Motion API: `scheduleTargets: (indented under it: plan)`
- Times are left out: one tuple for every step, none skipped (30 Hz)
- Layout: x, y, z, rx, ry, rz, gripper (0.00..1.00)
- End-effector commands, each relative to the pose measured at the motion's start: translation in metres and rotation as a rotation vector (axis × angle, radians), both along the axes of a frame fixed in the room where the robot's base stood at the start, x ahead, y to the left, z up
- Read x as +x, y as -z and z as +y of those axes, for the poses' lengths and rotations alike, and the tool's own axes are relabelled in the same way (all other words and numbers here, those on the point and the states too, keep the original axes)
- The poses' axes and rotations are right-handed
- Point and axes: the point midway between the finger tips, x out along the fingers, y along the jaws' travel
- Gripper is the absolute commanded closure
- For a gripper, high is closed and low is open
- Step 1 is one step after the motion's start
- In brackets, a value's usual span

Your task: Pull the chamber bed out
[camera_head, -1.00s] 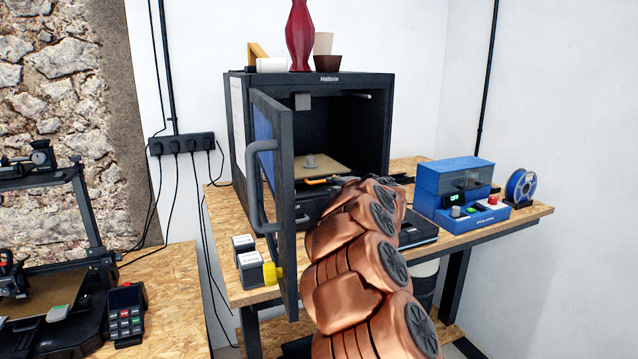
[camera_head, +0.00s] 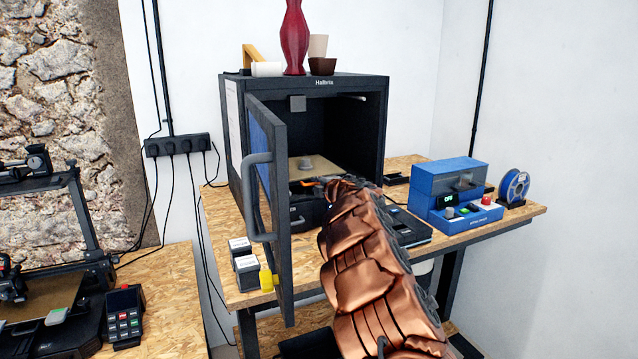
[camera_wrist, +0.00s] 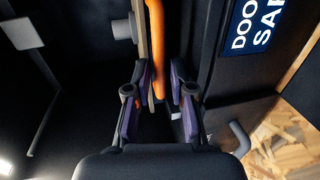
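The chamber printer (camera_head: 350,84) stands on the wooden bench with its door (camera_head: 284,200) swung open. Inside lies the tan chamber bed (camera_head: 326,169), with a small grey part (camera_head: 305,163) on it. An orange handle (camera_head: 309,182) runs along the bed's front edge. In the wrist view the orange handle (camera_wrist: 157,45) reaches between the fingers of my gripper (camera_wrist: 158,88), beside the bed's tan edge (camera_wrist: 139,35). The fingers stand apart with gaps beside the handle. In the head view my copper arm hides most of the gripper.
The open door with its grey handle (camera_head: 256,195) stands just left of my arm. A blue device (camera_head: 452,195) and a filament spool (camera_head: 514,188) are on the right. Small labelled boxes (camera_head: 246,270) sit left of the door. A red vase (camera_head: 294,40) stands on the printer.

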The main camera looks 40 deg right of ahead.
Motion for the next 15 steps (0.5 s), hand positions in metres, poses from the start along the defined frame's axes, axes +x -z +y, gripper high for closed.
scheduleTargets:
  plan:
    - [0.0014, 0.0004, -0.0010, 0.001, 0.000, 0.001, 0.77]
    - [0.0019, 0.0009, -0.0013, 0.001, 0.001, 0.001, 0.77]
    - [0.0025, 0.0012, -0.0015, 0.001, 0.001, 0.001, 0.77]
    - [0.0028, 0.0014, -0.0015, 0.001, 0.001, 0.001, 0.77]
    - [0.0030, 0.0015, -0.0016, 0.001, 0.001, 0.001, 0.77]
    - [0.0031, 0.0016, -0.0015, 0.001, 0.001, 0.001, 0.77]
    - [0.0031, 0.0016, -0.0015, 0.001, 0.001, 0.001, 0.77]
    - [0.0031, 0.0015, -0.0014, 0.001, 0.001, 0.000, 0.77]
    - [0.0031, 0.0015, -0.0014, 0.001, 0.001, 0.000, 0.77]
    - [0.0031, 0.0015, -0.0013, 0.001, 0.001, 0.000, 0.77]
    - [0.0032, 0.0014, -0.0012, 0.000, 0.001, 0.000, 0.80]
    - [0.0032, 0.0014, -0.0012, 0.001, 0.000, 0.000, 0.84]
    - [0.0032, 0.0014, -0.0011, 0.001, 0.000, 0.000, 0.87]
    - [0.0032, 0.0014, -0.0011, 0.001, 0.000, 0.000, 0.90]
    - [0.0032, 0.0013, -0.0010, 0.001, 0.000, 0.000, 0.94]
